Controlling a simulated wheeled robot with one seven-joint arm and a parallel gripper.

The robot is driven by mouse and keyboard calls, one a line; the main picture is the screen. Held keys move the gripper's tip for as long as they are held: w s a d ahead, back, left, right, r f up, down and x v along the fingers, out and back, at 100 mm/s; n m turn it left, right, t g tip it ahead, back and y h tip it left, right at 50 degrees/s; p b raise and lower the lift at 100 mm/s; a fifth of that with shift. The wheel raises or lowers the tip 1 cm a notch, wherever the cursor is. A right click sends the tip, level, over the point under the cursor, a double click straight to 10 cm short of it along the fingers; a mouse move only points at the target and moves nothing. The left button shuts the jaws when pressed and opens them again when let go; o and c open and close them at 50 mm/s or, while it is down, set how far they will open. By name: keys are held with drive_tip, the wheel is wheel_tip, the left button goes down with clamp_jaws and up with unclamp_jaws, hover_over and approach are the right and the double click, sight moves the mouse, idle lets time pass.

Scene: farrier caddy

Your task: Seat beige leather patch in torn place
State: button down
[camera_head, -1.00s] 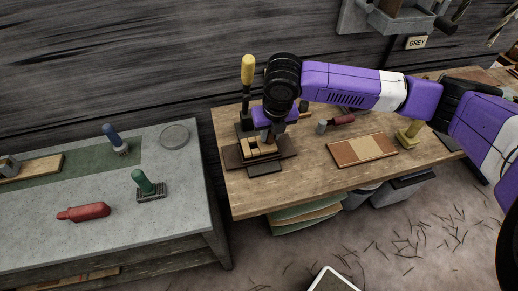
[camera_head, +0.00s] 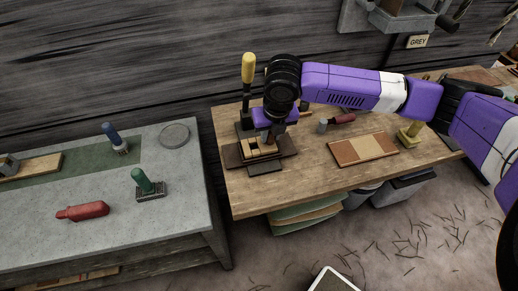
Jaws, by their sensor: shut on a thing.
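My gripper (camera_head: 268,135) points down over the dark brown leather piece (camera_head: 285,152) at the left end of the wooden bench. Its fingers are shut low over a tan, beige-looking area (camera_head: 253,146) with dark gaps, on top of the dark leather. The beige patch between the fingers is small and mostly hidden by them. I cannot tell whether it is flush in the torn place or just above it.
A yellow-handled tool (camera_head: 248,72) stands close behind my gripper. A board with brown and beige bands (camera_head: 364,149), a red-handled tool (camera_head: 341,119) and a yellowish stamp-like tool (camera_head: 410,134) lie to the right.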

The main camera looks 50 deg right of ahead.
drive_tip(key=shift+f, duration=0.4)
idle(0.3)
drive_tip(key=c, duration=1.1)
unclamp_jaws()
drive_tip(key=shift+r, duration=0.15)
drive_tip(key=b+v, duration=0.1)
drive_tip(key=v, duration=0.6)
drive_tip(key=shift+r, duration=0.25)
drive_tip(key=shift+p+v, duration=1.6)
drive_tip(key=shift+v, duration=0.7)
